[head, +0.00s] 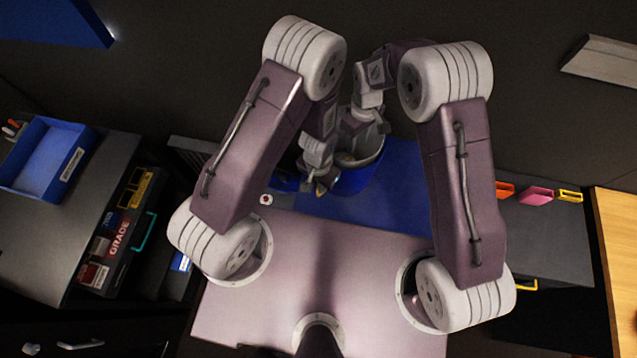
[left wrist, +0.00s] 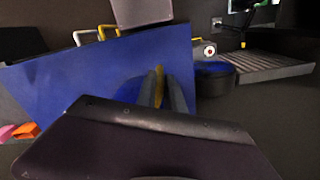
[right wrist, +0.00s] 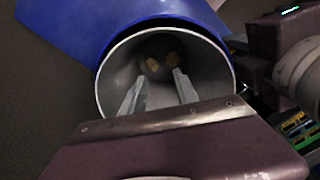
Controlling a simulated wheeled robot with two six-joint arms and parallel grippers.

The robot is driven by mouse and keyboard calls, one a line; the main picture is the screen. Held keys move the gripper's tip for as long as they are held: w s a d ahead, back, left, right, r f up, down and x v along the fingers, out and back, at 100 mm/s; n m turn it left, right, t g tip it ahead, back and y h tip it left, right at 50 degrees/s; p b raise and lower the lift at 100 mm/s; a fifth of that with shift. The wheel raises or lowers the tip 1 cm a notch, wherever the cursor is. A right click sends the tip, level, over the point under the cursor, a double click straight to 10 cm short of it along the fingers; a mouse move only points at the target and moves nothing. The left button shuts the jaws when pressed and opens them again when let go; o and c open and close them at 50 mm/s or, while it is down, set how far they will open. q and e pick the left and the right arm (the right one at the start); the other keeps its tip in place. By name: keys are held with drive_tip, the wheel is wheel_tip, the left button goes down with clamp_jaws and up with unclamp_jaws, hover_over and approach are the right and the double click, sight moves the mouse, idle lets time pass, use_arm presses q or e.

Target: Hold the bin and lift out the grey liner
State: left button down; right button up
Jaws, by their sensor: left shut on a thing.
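The blue bin (head: 355,183) stands on the blue surface at the centre of the head view, partly hidden by my arms. The grey liner (head: 371,158) sits inside it, with its pale round rim showing. My left gripper (head: 320,186) is at the bin's left side, its fingers close together and shut on the bin; the exact contact is hard to see. In the right wrist view the liner (right wrist: 108,88) appears as a wide grey round opening. My right gripper (right wrist: 158,72) points into it with its fingers apart and nothing seen between them.
A flat blue surface (head: 405,205) lies around the bin. A device with a red button (head: 266,199) stands to the left, by a ribbed grey panel (head: 192,150). A blue tray (head: 40,160) is farther left. Orange, pink and yellow items (head: 536,195) lie at the right.

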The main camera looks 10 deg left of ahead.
drive_tip(key=shift+c, duration=0.9)
drive_tip(key=shift+r, duration=0.1)
drive_tip(key=s+d+r+m, duration=0.2)
drive_tip(key=s+r+m, duration=0.1)
drive_tip(key=r+m, duration=0.55)
drive_tip(key=s+d+r+m, duration=0.2)
drive_tip(key=r+m, duration=0.3)
drive_tip(key=m, duration=0.7)
drive_tip(key=f, duration=1.2)
drive_tip(key=shift+a, duration=0.2)
clamp_jaws()
